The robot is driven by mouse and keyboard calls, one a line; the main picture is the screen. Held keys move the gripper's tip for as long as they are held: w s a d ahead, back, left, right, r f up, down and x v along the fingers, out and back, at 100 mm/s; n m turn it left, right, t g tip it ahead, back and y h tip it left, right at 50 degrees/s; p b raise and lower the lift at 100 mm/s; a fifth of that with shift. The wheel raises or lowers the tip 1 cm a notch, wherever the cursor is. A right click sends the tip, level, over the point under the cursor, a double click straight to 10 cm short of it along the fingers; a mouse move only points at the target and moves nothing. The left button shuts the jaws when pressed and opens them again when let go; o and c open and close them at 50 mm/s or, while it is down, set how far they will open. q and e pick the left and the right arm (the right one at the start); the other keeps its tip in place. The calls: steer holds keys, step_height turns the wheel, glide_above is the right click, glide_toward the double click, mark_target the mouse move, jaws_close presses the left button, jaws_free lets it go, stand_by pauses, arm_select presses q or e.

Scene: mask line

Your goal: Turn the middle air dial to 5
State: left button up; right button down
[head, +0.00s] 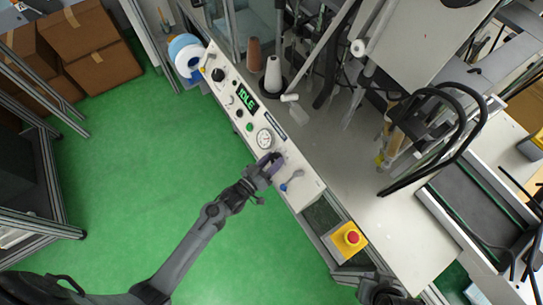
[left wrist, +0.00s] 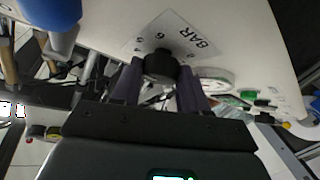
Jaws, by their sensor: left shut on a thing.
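The black air dial (left wrist: 160,66) shows in the left wrist view, in front of a white scale plate (left wrist: 178,38) marked "BAR" with a few numbers. My left gripper (left wrist: 158,86) is shut on this dial, with a dark finger on each side of it. In the head view, my left gripper (head: 270,165) reaches the slanted white control panel (head: 305,187) just below the round gauge (head: 265,139) and hides most of the dial. The dial's exact setting cannot be read. My right gripper (head: 385,292) is partly in view at the bottom edge; its fingers are unclear.
The panel also has a green "IDLE" display (head: 246,97), a black knob (head: 218,75) and a blue-tipped valve (head: 284,187). A red stop button (head: 351,238) on a yellow box is at the lower right. The green floor (head: 130,180) left of the panel is clear.

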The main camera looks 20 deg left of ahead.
arm_select(q)
steer(key=shift+d+r+n+y+p, duration=0.1)
steer(key=shift+n+y+p, duration=0.45)
steer(key=shift+n, duration=0.25)
steer(key=o, duration=1)
steer(key=shift+o, duration=0.2)
steer(key=shift+s, duration=0.15)
steer(key=p+v, duration=0.1)
steer(key=v, duration=0.9)
steer(key=shift+s, duration=0.3)
